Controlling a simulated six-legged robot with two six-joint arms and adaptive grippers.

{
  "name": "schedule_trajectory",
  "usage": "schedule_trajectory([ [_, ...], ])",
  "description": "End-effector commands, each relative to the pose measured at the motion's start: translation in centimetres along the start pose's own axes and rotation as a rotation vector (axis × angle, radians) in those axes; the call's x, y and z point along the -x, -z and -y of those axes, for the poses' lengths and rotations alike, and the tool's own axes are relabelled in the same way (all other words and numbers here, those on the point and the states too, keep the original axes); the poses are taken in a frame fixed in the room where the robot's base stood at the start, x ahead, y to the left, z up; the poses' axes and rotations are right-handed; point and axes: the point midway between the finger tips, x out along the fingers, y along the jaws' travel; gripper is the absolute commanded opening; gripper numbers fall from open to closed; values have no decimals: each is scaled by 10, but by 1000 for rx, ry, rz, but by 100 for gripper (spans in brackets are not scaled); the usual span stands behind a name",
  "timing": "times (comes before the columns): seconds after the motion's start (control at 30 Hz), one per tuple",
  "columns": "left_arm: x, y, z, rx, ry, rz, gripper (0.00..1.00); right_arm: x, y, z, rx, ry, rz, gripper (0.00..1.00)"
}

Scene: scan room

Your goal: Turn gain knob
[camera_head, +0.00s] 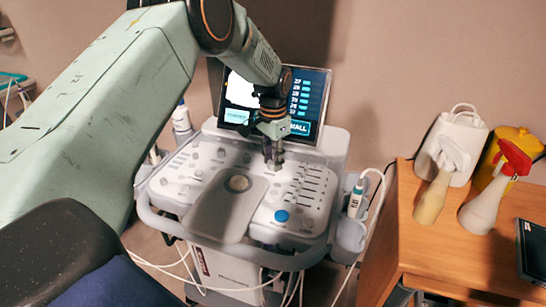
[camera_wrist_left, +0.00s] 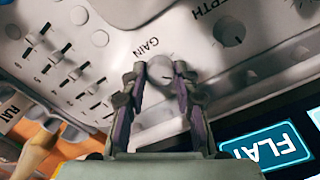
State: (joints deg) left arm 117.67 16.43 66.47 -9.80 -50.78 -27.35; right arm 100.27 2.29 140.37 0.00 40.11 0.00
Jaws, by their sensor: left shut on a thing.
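The gain knob (camera_wrist_left: 160,73) is a small round grey-white knob under the printed word GAIN in the left wrist view. My left gripper (camera_wrist_left: 160,85) has a finger on each side of it and is shut on it. In the head view my left gripper (camera_head: 274,160) points down at the upper middle of the ultrasound console (camera_head: 190,190), below the screen. There the gripper hides the knob. My right gripper is in neither view.
A depth knob (camera_wrist_left: 229,31) sits beside the gain knob, and several sliders (camera_wrist_left: 75,73) are on the other side. The lit screen (camera_head: 305,100) stands close behind the gripper.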

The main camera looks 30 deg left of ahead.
Motion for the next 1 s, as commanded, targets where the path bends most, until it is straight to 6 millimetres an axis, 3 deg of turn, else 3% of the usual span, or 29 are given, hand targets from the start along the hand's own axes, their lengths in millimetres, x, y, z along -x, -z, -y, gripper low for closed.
schedule_trajectory([
  [0.5,6,2,1,308,3,-7,0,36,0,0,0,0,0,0],
  [1.0,5,4,2,496,3,-12,0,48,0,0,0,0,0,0],
])
